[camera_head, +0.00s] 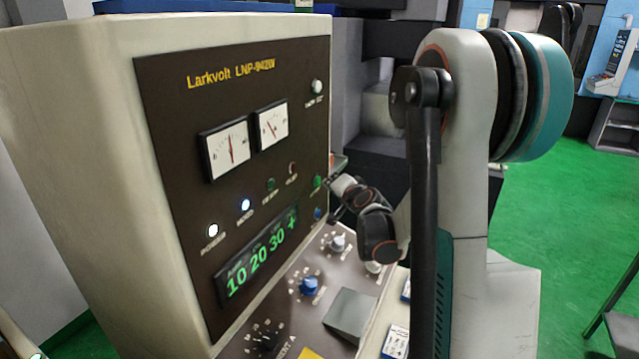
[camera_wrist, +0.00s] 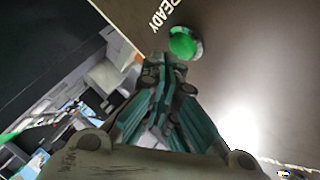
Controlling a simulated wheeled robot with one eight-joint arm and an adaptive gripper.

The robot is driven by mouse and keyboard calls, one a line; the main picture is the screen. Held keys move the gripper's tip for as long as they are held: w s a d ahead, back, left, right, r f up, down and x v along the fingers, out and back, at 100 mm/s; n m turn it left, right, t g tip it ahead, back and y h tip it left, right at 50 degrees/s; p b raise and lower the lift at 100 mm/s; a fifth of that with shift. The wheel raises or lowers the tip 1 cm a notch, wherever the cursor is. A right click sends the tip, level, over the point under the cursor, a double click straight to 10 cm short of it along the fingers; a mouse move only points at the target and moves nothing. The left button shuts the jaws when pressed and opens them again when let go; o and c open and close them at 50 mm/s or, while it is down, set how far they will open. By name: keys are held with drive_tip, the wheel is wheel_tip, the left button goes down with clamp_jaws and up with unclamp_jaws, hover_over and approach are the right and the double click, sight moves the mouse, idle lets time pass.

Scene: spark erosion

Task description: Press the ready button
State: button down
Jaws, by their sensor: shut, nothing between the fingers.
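The ready button is a round green button (camera_wrist: 184,43) with a pale rim, beside the white word READY on the dark panel in the wrist view. It also shows as a small green spot (camera_head: 317,182) at the panel's right edge in the head view. My gripper (camera_wrist: 166,72) is shut and empty. Its fingertips are just below the button in the wrist view, close to its lower edge; I cannot tell whether they touch. In the head view my gripper (camera_head: 333,186) is beside the button, to its right.
The Larkvolt panel (camera_head: 165,100) carries two dials (camera_head: 228,148), several lamps and a green number display (camera_head: 258,262). A sloped console below holds a blue knob (camera_head: 309,286), other knobs and a grey box (camera_head: 350,314). Green floor (camera_head: 560,220) is open at the right.

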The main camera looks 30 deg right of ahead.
drive_tip(key=shift+w+a, duration=0.1)
idle(0.5)
drive_tip(key=shift+w+a, duration=0.15)
drive_tip(key=shift+w, duration=0.1)
drive_tip(key=shift+w+a+b, duration=0.1)
drive_tip(key=shift+w+b, duration=0.1)
drive_tip(key=shift+b, duration=0.1)
idle(0.3)
drive_tip(key=shift+s, duration=0.15)
drive_tip(key=shift+s+d, duration=0.3)
drive_tip(key=shift+s, duration=0.1)
drive_tip(key=s+d+b, duration=0.1)
drive_tip(key=s+d, duration=0.2)
drive_tip(key=s, duration=0.2)
idle(0.7)
drive_tip(key=shift+s, duration=0.1)
idle(0.5)
